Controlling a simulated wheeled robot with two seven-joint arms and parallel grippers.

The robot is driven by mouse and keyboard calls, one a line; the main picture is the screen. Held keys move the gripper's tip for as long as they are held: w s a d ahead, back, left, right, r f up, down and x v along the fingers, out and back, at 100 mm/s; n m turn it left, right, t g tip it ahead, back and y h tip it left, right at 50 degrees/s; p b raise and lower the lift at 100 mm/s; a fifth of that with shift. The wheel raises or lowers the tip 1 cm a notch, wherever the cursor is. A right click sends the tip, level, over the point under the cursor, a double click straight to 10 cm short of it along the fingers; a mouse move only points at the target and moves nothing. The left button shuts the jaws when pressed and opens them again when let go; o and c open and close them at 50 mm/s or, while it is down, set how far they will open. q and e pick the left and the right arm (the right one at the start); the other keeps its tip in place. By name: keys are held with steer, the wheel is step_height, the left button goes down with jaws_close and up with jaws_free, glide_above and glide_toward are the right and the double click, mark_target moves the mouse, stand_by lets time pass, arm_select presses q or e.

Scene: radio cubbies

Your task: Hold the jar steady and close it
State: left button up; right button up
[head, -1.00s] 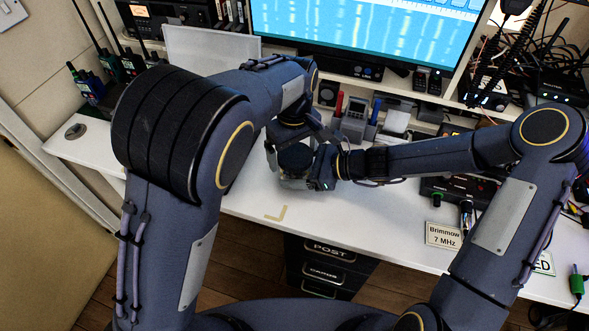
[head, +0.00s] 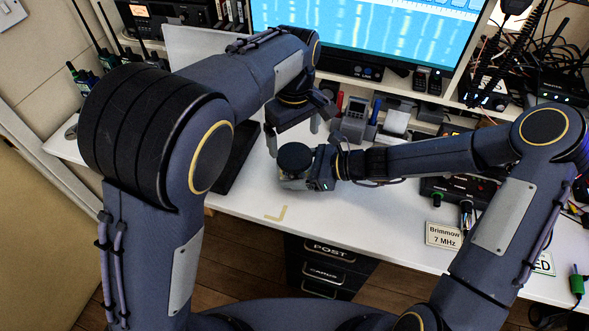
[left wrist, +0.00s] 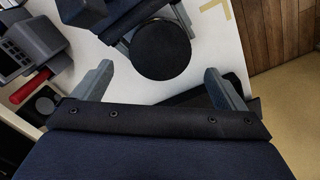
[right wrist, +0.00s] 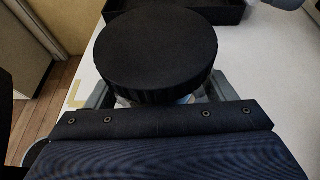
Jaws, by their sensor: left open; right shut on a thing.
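The jar (head: 292,184) stands on the white desk with its round black lid (head: 294,157) on top. How tightly the lid sits cannot be told. My right gripper (head: 314,176) is shut on the jar from the right, below the lid. In the right wrist view, the wide lid (right wrist: 156,50) hides most of the jar and the fingertips. My left gripper (head: 293,133) is open and empty, above and behind the lid, apart from it. In the left wrist view, the lid (left wrist: 160,49) lies ahead between the spread fingers.
A black tray (head: 238,158) lies on the desk left of the jar, partly behind my left arm. A grey handheld device (head: 355,120) and red and blue pens stand behind it. A "Brimmow 7 MHz" card (head: 443,235) is at right. The desk before the jar is clear.

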mark_target(294, 155)
arm_select(q)
step_height(294, 155, up, 3)
steer(key=shift+f+n, duration=0.2)
steer(key=shift+n, duration=1)
step_height(294, 155, down, 8)
steer(key=shift+f, duration=0.1)
